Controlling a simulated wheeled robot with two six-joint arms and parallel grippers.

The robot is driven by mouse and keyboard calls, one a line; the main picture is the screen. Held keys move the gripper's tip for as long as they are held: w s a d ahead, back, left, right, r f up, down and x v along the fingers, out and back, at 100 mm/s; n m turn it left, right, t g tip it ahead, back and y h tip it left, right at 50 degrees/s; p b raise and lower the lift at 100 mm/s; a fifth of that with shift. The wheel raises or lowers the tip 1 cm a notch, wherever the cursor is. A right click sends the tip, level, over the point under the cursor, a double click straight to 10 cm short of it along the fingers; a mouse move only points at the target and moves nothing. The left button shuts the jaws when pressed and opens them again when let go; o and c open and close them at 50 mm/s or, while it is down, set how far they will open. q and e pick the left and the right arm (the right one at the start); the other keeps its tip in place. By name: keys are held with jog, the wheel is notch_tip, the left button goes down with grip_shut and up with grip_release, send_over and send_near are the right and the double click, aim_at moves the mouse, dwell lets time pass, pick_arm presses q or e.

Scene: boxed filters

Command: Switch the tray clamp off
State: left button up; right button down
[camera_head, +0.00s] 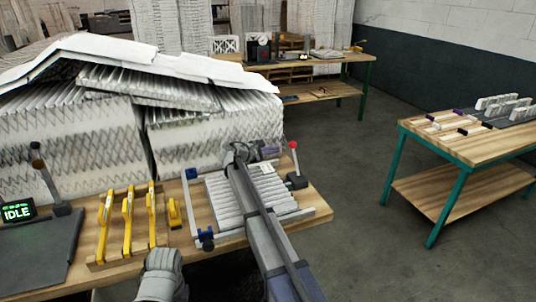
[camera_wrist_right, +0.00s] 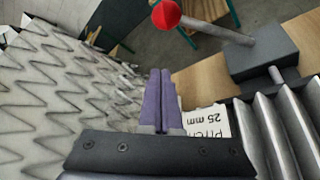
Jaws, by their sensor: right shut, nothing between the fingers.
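The tray clamp is a lever with a red knob (camera_head: 293,145) on a dark block (camera_head: 297,181) at the tray's right back corner. Its rod stands nearly upright. In the right wrist view the red knob (camera_wrist_right: 166,14) is at the top and the block (camera_wrist_right: 262,60) at right. The tray (camera_head: 190,212) holds a pleated grey filter (camera_head: 225,200). My right gripper (camera_head: 270,152) is shut and empty, over the tray's back side, left of the lever and apart from it. Its purple fingers (camera_wrist_right: 160,85) show in the wrist view.
Tall stacks of pleated filters (camera_head: 85,130) stand behind and left of the tray. Yellow tools (camera_head: 128,222), an IDLE display (camera_head: 17,212) and another lever (camera_head: 45,180) are at left. A side table (camera_head: 465,148) stands at right.

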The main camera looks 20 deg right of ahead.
aim_at(295, 158)
jog(key=d, duration=0.1)
jog(key=s+d+r+p, duration=0.1)
jog(key=d+p, duration=0.1)
jog(key=d, duration=0.1)
jog(key=shift+s+d+r, duration=0.1)
jog(key=shift+s+r, duration=0.1)
jog(key=shift+s, duration=0.1)
jog(key=shift+s, duration=0.1)
